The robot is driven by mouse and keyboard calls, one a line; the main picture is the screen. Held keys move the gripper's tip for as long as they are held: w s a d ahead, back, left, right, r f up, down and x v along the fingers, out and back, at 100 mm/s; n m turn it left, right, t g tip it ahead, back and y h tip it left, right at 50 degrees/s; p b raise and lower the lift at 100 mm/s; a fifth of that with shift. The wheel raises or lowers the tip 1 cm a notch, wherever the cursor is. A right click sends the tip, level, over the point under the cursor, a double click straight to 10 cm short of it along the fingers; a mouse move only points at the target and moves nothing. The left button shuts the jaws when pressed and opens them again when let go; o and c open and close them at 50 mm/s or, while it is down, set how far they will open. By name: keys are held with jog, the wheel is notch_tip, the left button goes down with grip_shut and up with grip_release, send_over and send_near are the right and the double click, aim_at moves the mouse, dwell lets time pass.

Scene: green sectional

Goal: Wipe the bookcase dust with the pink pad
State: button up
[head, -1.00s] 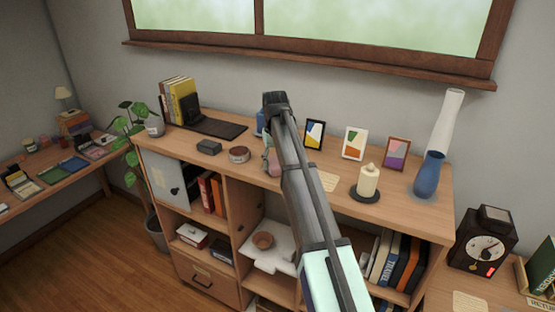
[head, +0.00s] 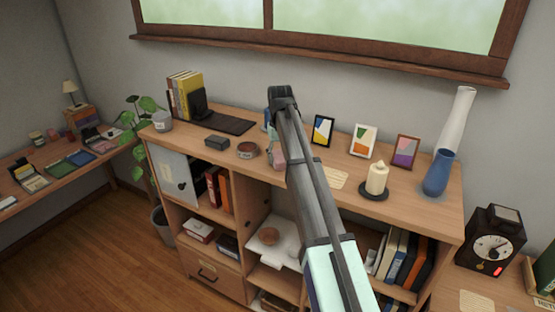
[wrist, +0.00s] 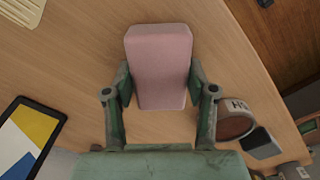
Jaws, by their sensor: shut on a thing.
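The pink pad (wrist: 160,55) is a rounded block held between the two green fingers of my gripper (wrist: 160,86) in the wrist view. It is over the wooden top of the bookcase (head: 410,190); I cannot tell whether it touches the wood. In the head view the pad (head: 280,159) shows only in part beside my arm, which hides some of the bookcase top. I cannot make out any dust clearly in either view.
A round tin (head: 248,150) and small dark box (head: 216,143) stand left of the pad. To the right are picture frames (head: 322,130), a notepaper (head: 335,179), a candle (head: 376,180) and a blue vase (head: 439,172).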

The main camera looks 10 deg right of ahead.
jog(key=shift+w+d, duration=1.05)
jog(key=shift+w, duration=0.2)
jog(key=shift+w+d, duration=1)
jog(key=shift+w, duration=0.2)
jog(key=r+p, duration=0.1)
jog(key=r, duration=0.2)
jog(key=shift+s+r+p, duration=0.15)
jog(key=shift+s+p, duration=0.05)
jog(key=shift+p, duration=0.1)
jog(key=shift+r, duration=2.4)
